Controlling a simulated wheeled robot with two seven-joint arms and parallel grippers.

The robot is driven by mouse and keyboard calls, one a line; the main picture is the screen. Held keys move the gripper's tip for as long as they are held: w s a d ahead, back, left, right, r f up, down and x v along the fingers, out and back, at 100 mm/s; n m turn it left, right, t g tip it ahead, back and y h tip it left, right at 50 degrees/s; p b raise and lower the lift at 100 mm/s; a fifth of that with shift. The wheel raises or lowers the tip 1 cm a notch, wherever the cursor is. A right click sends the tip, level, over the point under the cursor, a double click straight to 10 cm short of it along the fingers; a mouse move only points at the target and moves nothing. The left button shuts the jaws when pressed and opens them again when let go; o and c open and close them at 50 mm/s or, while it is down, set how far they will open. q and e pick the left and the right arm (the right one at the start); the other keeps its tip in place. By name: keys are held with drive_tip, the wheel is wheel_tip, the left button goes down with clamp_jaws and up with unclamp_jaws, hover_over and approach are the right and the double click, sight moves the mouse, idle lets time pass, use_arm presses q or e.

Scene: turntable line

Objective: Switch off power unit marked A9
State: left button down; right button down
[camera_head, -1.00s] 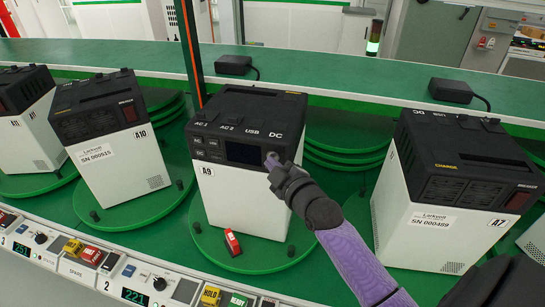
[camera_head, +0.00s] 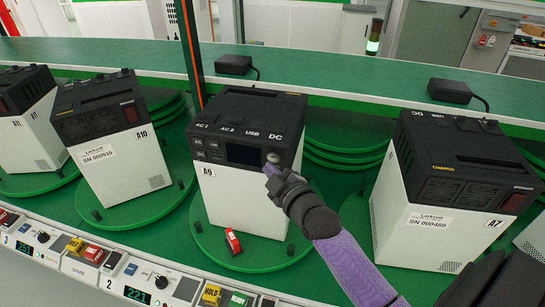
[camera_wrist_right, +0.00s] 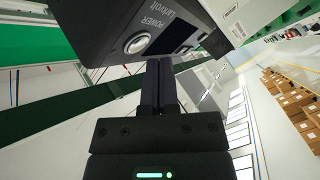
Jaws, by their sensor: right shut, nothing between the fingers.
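The power unit marked A9 (camera_head: 240,202) stands upright on a green turntable plate in the middle of the head view, with a white body and black top. Its front panel carries AC, USB and DC labels and a dark screen (camera_head: 245,155). A round silver power button (camera_head: 272,157) is at the panel's right end; it shows close up under the word POWER in the right wrist view (camera_wrist_right: 137,43). My right gripper (camera_head: 269,169) is shut and empty, its tips just below the button. I cannot tell whether they touch the panel. My left gripper is not in view.
Unit A10 (camera_head: 117,165) stands to the left and unit A7 (camera_head: 415,233) to the right, each on a plate. A red tag (camera_head: 232,241) is at A9's foot. A control rail (camera_head: 130,282) with switches runs along the front. Black adapters (camera_head: 234,65) lie on the rear shelf.

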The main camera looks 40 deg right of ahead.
drive_tip(key=s+a+p, duration=0.2)
drive_tip(key=s+a, duration=0.1)
drive_tip(key=shift+s+a+p, duration=0.1)
drive_tip(key=shift+a+p, duration=0.3)
idle(0.5)
